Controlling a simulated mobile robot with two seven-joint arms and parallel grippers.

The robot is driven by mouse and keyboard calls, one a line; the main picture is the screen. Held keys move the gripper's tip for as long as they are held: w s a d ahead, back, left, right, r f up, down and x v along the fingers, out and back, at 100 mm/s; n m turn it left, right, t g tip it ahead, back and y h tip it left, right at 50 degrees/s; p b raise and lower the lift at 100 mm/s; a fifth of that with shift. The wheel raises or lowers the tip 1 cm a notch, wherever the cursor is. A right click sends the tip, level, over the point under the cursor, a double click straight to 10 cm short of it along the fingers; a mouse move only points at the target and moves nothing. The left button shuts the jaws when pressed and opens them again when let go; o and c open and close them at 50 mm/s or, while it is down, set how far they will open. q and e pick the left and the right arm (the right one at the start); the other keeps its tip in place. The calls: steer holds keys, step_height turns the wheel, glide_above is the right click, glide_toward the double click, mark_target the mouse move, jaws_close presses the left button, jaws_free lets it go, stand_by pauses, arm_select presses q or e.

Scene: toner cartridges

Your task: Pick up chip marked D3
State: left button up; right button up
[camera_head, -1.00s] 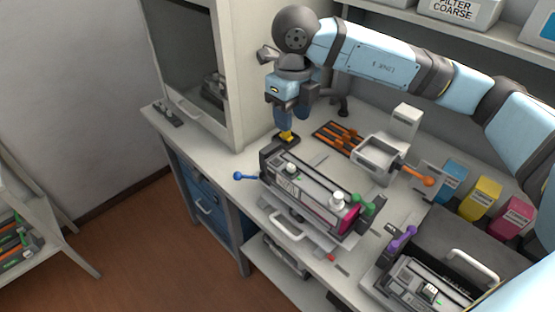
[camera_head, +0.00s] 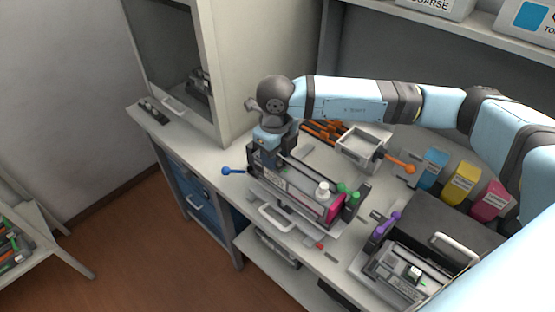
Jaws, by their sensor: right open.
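A chip marked D3 cannot be picked out, as no such marking is readable. Small chip-like pieces lie on the bench: a red one (camera_head: 319,245), a grey one (camera_head: 331,259) and a dark one (camera_head: 376,214). My right gripper (camera_head: 264,160) points down at the left end of the long toner cartridge (camera_head: 292,190), which sits in a cradle. The right gripper is open; its fingertips are hard to see against the cartridge, and contact cannot be told. My left gripper is not in view.
A metal box with an orange handle (camera_head: 362,148) stands behind the cartridge. Blue (camera_head: 432,167), yellow (camera_head: 461,182) and magenta (camera_head: 491,200) boxes stand at right. A dark machine (camera_head: 410,270) is at lower right. The bench's left strip (camera_head: 190,150) is mostly clear.

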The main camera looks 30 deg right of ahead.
steer(key=shift+f, duration=0.35)
jaws_close()
steer(key=shift+r, duration=0.1)
